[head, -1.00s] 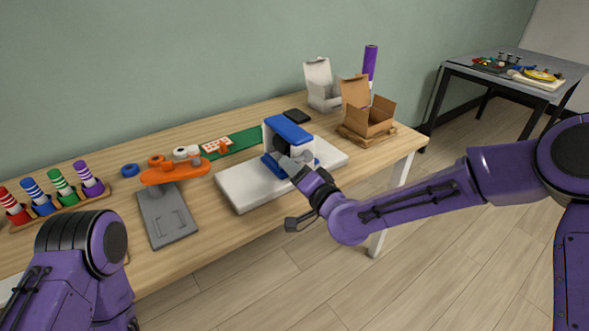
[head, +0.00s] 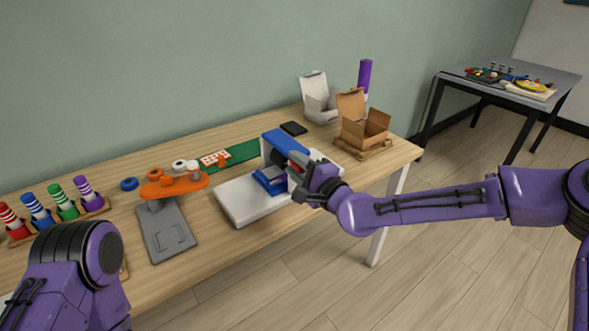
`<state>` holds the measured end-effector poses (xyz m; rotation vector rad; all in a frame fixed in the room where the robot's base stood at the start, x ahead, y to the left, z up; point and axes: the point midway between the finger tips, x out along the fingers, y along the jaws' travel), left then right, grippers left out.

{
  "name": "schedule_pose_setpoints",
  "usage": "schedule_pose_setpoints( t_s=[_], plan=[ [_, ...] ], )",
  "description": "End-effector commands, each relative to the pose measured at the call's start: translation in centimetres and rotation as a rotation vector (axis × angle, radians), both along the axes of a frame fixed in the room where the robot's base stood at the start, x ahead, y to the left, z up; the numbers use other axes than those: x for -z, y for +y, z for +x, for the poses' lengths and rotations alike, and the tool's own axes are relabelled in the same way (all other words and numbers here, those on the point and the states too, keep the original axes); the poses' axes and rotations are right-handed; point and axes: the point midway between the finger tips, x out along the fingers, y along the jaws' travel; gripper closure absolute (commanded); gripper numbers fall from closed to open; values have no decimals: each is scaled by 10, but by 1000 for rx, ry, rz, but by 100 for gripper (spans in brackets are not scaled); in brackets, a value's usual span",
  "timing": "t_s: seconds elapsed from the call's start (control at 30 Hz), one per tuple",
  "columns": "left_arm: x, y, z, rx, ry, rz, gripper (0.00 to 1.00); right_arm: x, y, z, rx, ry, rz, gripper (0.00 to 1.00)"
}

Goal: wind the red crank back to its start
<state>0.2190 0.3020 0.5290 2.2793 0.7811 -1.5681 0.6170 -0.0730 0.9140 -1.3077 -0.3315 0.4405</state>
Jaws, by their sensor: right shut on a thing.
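The crank machine is a white base slab (head: 236,202) with a blue upright housing (head: 285,142) and a lower blue block (head: 269,181) on it. A small bit of the red crank (head: 292,171) shows at the housing's front right. My right gripper (head: 299,174) is shut on the crank there, and its fingers and wrist hide most of it. The crank's exact angle cannot be told. My left arm shows at the lower left, but its gripper is out of view.
An orange stand with a grey base (head: 168,238) is left of the machine, with striped rolls (head: 62,201) at far left. A green mat (head: 240,155), black slab (head: 293,128), white box (head: 318,104) and cardboard box (head: 362,132) lie behind or right.

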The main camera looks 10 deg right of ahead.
Motion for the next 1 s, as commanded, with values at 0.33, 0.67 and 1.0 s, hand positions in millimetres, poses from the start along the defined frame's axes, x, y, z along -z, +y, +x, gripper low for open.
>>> schedule_pose_setpoints(
  t_s=[0.33,0.67,1.0],
  plan=[
    [0,0,0,0,0,0,100,-8,-6,5,12,11,48,100],
    [0,0,0,0,0,0,100,-7,-6,5,13,13,48,64],
    [1,0,0,0,0,0,100,-4,-3,3,5,20,45,47]
  ],
)
